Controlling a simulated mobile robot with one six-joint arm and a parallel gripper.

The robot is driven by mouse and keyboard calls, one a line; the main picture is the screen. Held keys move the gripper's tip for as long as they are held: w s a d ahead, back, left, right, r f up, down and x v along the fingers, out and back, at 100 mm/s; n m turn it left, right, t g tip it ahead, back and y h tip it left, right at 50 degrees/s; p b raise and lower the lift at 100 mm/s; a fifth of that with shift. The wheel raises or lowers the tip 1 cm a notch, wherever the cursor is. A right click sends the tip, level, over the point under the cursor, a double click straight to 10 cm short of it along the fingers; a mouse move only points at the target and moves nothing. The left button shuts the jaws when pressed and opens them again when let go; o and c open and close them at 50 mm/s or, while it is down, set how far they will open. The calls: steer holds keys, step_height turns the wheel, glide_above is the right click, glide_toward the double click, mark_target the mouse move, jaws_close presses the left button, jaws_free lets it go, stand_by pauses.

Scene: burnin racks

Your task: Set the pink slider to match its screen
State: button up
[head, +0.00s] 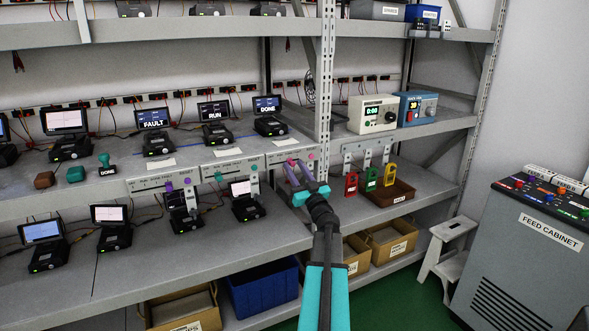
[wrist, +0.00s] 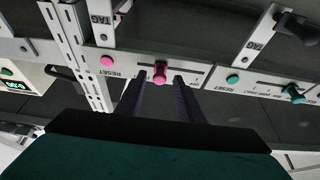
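The pink slider's knob (wrist: 160,73) stands out from a pale panel (wrist: 205,72) on the shelf edge. The panel looks upside down in the wrist view, and its position marks are too small to read. My gripper (wrist: 160,82) is open, with one finger on each side of the knob; I cannot tell whether they touch it. In the head view my gripper (head: 298,170) is in front of the rightmost slider panel (head: 277,158) and hides part of it. The screen above that panel (head: 267,103) reads DONE.
A pink reset button (wrist: 106,61) is beside the slider, near the rack post (head: 325,80). A teal slider knob (wrist: 292,93) is on the neighbouring panel. Other screens read RUN (head: 214,111) and FAULT (head: 152,118). Tags (head: 370,178) hang to the right.

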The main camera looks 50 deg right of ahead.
steer(key=b+v, duration=0.1)
steer(key=v, duration=1.2)
steer(key=shift+b, duration=0.4)
